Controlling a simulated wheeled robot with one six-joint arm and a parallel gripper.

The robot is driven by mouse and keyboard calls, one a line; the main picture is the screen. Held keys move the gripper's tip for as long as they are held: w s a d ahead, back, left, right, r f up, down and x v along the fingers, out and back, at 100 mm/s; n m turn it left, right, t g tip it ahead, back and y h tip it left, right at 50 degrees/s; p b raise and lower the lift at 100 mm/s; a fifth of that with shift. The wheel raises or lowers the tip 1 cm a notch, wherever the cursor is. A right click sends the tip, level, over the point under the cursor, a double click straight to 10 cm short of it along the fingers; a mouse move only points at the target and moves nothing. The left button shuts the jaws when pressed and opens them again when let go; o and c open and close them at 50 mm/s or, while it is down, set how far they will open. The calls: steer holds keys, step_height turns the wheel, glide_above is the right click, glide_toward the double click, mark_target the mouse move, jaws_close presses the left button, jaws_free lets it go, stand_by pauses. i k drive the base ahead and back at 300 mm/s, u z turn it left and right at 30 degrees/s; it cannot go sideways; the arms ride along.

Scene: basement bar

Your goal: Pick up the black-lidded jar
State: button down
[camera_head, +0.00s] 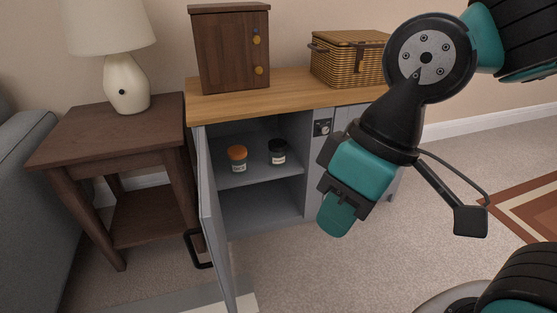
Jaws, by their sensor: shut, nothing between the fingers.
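The black-lidded jar (277,153) stands upright on the upper shelf inside the grey cabinet (262,207). It is dark with a pale label. A similar jar with an orange lid (237,158) stands to its left on the same shelf, apart from it. The cabinet's left door (213,220) is swung open towards me. My gripper (336,216) is shut and empty. It points down in front of the cabinet's right part, to the right of and lower in the picture than the black-lidded jar.
A wooden box (232,48) and a wicker basket (346,58) stand on the wooden cabinet top (285,93). A dark side table (104,131) with a lamp (127,90) is at left, beside a grey sofa (35,150). Carpet (345,275) in front is clear.

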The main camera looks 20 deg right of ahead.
mark_target(276, 160)
steer(key=z, duration=3.25)
steer(key=k, duration=2.1)
steer(key=u, duration=1.75)
steer(key=i, duration=1)
